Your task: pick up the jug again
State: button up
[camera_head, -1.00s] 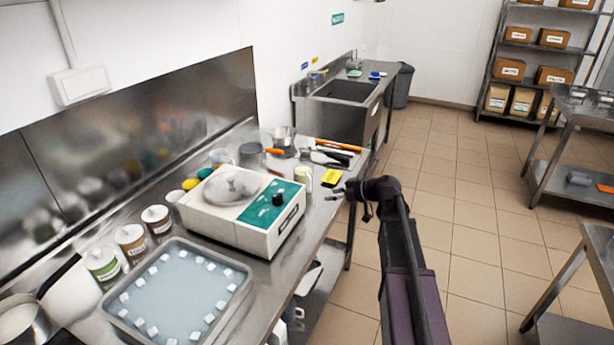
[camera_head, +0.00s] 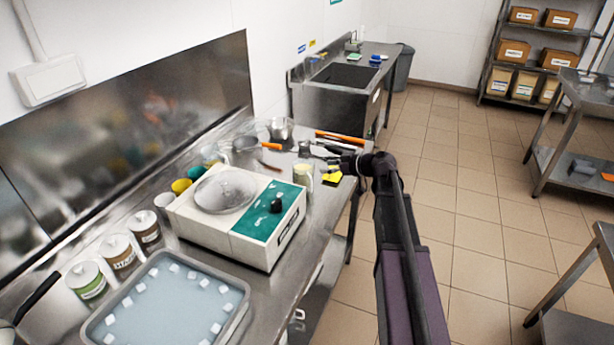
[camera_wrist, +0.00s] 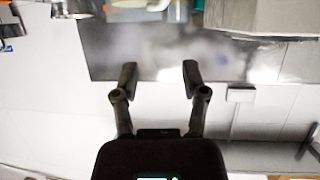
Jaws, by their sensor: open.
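A pale, cream-coloured jug (camera_head: 303,176) stands on the steel counter at the right end of the white machine in the head view. It looks upright. My gripper (camera_head: 335,162) is open and empty, to the right of the jug and slightly higher in the picture, apart from it. In the wrist view my gripper (camera_wrist: 158,74) shows two spread fingers with nothing between them. I cannot clearly pick out the jug in that view, where counter items are cut off along the top edge.
The white machine (camera_head: 190,215) with a green panel blocks the counter left of the jug. A yellow pad (camera_head: 333,177) lies just right of the jug. Pans, a metal bowl (camera_head: 280,129) and orange-handled tools (camera_head: 340,137) crowd behind.

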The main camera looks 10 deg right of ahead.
jog(key=shift+d, duration=0.1)
jog(key=b, duration=0.3)
send_near(295, 169)
jog(key=d+x, duration=0.1)
jog(key=x, duration=0.2)
jog(key=shift+x, duration=1)
jog(key=shift+r, duration=0.1)
jog(key=shift+b+x, duration=1.3)
jog(key=shift+x, duration=1.3)
